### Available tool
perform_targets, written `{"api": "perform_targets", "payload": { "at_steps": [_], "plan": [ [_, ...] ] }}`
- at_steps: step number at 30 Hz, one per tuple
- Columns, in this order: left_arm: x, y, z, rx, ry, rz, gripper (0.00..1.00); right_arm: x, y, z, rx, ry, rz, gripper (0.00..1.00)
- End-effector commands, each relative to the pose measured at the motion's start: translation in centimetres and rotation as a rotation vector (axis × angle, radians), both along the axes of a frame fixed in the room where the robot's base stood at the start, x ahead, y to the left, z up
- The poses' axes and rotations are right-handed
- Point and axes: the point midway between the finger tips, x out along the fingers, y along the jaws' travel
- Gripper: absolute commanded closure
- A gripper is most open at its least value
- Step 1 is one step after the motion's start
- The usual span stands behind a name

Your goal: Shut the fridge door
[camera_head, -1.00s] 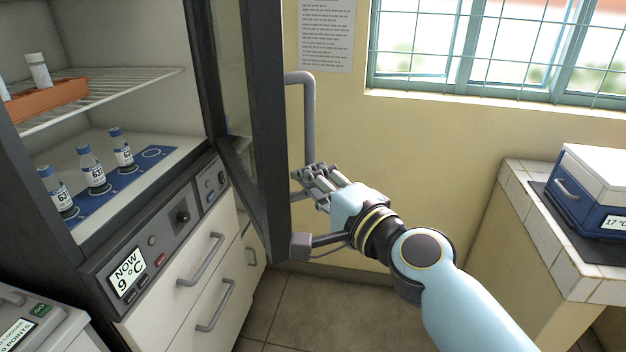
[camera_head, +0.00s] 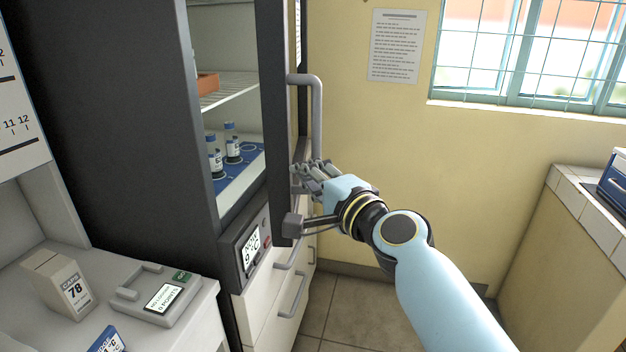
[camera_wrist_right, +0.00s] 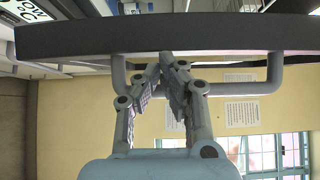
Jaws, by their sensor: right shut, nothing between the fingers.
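The fridge (camera_head: 110,110) is a tall dark cabinet at the left of the head view. Its door (camera_head: 277,120) stands partly open and shows nearly edge-on, covering part of the interior. A grey bar handle (camera_head: 317,110) is on the door's outer side. My right gripper (camera_head: 306,174) is shut and empty by the handle's lower end. In the wrist view the door (camera_wrist_right: 200,38) spans the top, and the shut fingers (camera_wrist_right: 167,64) reach to the handle bar (camera_wrist_right: 272,75); I cannot tell whether they touch it. My left gripper is not in view.
Blue-capped bottles (camera_head: 232,145) and an orange rack (camera_head: 207,82) stand inside the fridge. A counter at lower left holds a small box (camera_head: 60,285) and a display device (camera_head: 160,296). A tiled ledge (camera_head: 580,205) is at right. Floor shows below the door.

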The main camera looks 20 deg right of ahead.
Motion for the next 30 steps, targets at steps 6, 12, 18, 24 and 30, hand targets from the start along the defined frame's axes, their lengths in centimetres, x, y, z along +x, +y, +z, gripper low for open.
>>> {"api": "perform_targets", "payload": {
  "at_steps": [6, 12, 18, 24, 30],
  "plan": [
    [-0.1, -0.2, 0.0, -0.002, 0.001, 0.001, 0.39, 0.1, 0.0, 0.0, 0.0, 0.0, 0.001, 1.0],
    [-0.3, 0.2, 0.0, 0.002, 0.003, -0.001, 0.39, 0.0, 0.0, 0.0, 0.0, 0.0, 0.001, 1.0],
    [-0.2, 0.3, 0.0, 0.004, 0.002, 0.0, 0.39, -1.8, -0.5, -0.2, -0.001, 0.002, 0.0, 1.0],
    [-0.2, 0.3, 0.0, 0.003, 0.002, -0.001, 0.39, -6.1, -1.7, -0.2, -0.003, 0.003, 0.001, 1.0],
    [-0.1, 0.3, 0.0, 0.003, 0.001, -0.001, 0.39, -9.7, -2.8, -0.2, -0.002, 0.003, 0.001, 1.0]
  ]
}}
